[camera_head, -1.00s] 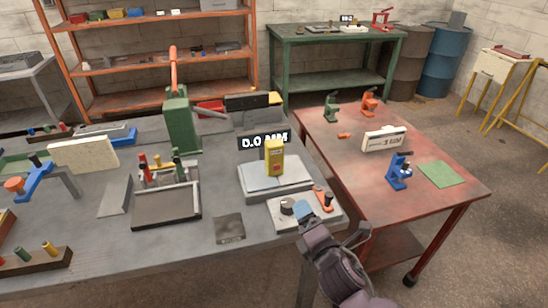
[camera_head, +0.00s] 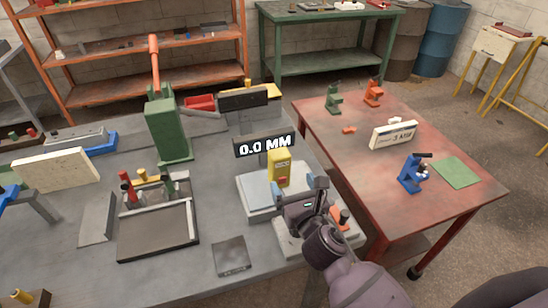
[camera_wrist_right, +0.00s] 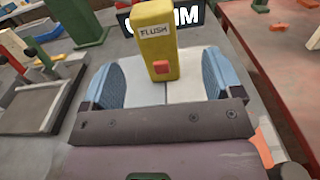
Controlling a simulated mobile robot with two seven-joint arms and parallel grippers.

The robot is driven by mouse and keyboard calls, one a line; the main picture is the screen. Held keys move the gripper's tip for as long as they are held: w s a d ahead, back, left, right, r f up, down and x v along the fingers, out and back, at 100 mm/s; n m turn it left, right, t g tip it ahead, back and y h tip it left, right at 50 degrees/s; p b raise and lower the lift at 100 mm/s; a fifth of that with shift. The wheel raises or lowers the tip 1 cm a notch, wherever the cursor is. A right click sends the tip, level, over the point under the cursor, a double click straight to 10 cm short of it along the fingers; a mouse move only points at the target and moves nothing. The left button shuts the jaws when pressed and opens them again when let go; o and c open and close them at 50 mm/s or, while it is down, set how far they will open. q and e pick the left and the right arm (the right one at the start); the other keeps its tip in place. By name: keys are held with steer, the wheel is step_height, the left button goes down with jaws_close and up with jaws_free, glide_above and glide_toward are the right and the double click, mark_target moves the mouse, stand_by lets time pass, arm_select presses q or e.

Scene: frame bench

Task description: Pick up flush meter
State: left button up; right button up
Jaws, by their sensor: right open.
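The flush meter is a yellow upright block (camera_head: 279,168) on a pale grey plate (camera_head: 254,190), with a "0.0 MM" display (camera_head: 264,146) behind it. In the right wrist view the yellow block (camera_wrist_right: 157,45) carries a "FLUSH" label and a red button. My right gripper (camera_head: 302,190) is just in front of it. Its two blue fingers are apart, and the block shows between and beyond them in the wrist view (camera_wrist_right: 162,82). I cannot tell whether either finger touches it. My left gripper is not in view.
A green press (camera_head: 168,128) with an orange handle and a black-topped fixture (camera_head: 157,230) stand to the left. A dark square plate (camera_head: 231,256) lies in front. A red table (camera_head: 350,165) with blue, green and orange tools stands at right.

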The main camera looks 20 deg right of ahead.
mark_target(277, 153)
steer(key=w, duration=0.5)
steer(key=shift+w+a+r, duration=0.1)
steer(key=shift+a+r, duration=0.05)
steer(key=shift+w+r+p, duration=0.2)
steer(key=shift+w+p, duration=0.05)
steer(key=shift+p, duration=0.05)
steer(key=w, duration=0.2)
steer(key=w+r, duration=0.1)
steer(key=w, duration=0.1)
steer(key=shift+a+p, duration=0.3)
steer(key=shift+p, duration=0.1)
steer(key=shift+w, duration=0.3)
steer(key=c, duration=1.1)
steer(key=shift+c, duration=0.2)
steer(key=shift+r, duration=0.15)
